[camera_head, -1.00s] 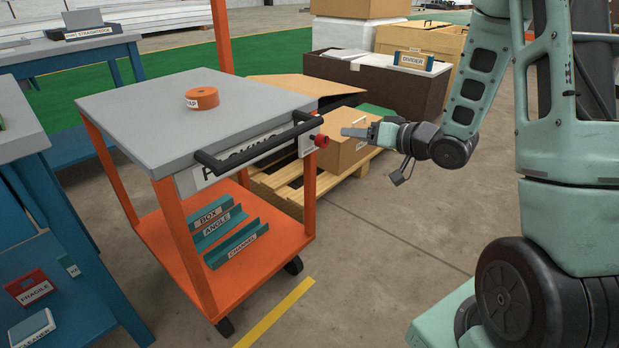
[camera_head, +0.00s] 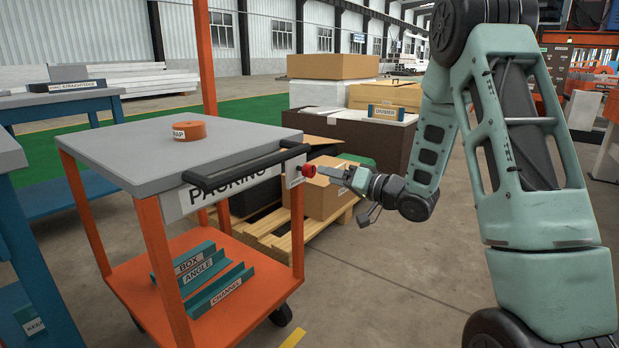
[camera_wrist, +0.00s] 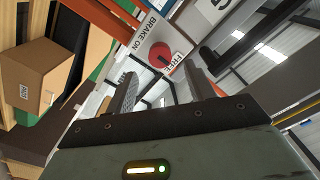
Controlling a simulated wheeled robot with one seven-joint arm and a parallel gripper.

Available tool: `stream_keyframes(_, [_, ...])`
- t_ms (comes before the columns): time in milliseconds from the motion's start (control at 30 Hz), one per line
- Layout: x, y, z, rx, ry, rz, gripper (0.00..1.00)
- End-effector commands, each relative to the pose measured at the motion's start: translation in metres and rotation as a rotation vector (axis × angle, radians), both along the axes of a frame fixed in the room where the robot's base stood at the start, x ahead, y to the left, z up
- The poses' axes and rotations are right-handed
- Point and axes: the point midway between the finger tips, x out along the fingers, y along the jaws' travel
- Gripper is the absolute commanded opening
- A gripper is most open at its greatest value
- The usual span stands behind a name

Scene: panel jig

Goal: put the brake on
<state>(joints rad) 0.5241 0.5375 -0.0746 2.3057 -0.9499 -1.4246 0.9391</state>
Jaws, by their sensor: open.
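The brake control is a round red knob (camera_head: 308,171) on the front right corner of the grey-topped packing cart (camera_head: 180,150). In the wrist view, the red knob (camera_wrist: 160,54) sits on a white plate marked BRAKE ON and FREE. Which mark it is set to I cannot tell. My gripper (camera_head: 328,171) is just right of the knob in the head view, pointing at it. In the wrist view, the fingers of my gripper (camera_wrist: 160,74) are open and empty, apart on either side of the line to the knob. Whether a fingertip touches it is unclear.
The cart's black push handle (camera_head: 245,168) runs close to the left of the knob. A cardboard box (camera_head: 325,200) on a wooden pallet (camera_head: 268,237) stands behind my gripper. An orange tape roll (camera_head: 188,130) lies on the cart top. The floor in front is clear.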

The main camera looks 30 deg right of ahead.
Motion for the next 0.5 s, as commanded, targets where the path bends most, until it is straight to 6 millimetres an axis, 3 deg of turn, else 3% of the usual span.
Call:
stream_keyframes(200, [0.041, 0.016, -0.002, 0.000, -0.002, 0.004, 0.54])
stream_keyframes(500, [0.068, 0.025, -0.001, 0.000, -0.001, 0.001, 0.54])
